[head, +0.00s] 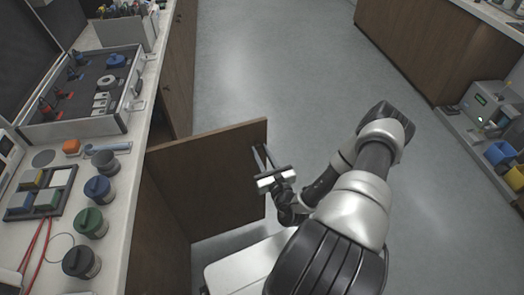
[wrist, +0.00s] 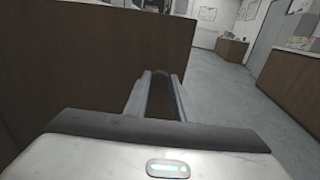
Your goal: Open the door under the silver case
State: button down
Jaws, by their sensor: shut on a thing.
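The silver case (head: 72,128) stands open on the white counter at the left of the head view. Below it, the brown wooden door (head: 205,178) is swung well out from the cabinet, standing upright across the aisle. The door also fills the left of the wrist view (wrist: 90,65). My gripper (head: 261,152) is at the door's outer face near its free edge. In the wrist view its two fingers (wrist: 161,80) are closed around the door handle (wrist: 162,72), a dark curved piece. Most of the handle is hidden by the fingers.
The cabinet opening (head: 160,115) shows behind the door. Several lidded jars (head: 90,222) and a tray of coloured blocks (head: 42,196) stand on the counter. Grey floor (head: 265,65) is clear beyond the door. Another wooden cabinet (head: 425,40) and a bench with equipment are at the right.

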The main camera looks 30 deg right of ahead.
dwell(0.3)
jog(key=c, duration=1.5)
grip_release()
jog(key=shift+s, duration=0.1)
jog(key=s, duration=0.5)
jog(key=s+a+p, duration=0.1)
jog(key=s, duration=1.1)
jog(key=shift+s+a, duration=0.15)
jog(key=shift+a, duration=0.05)
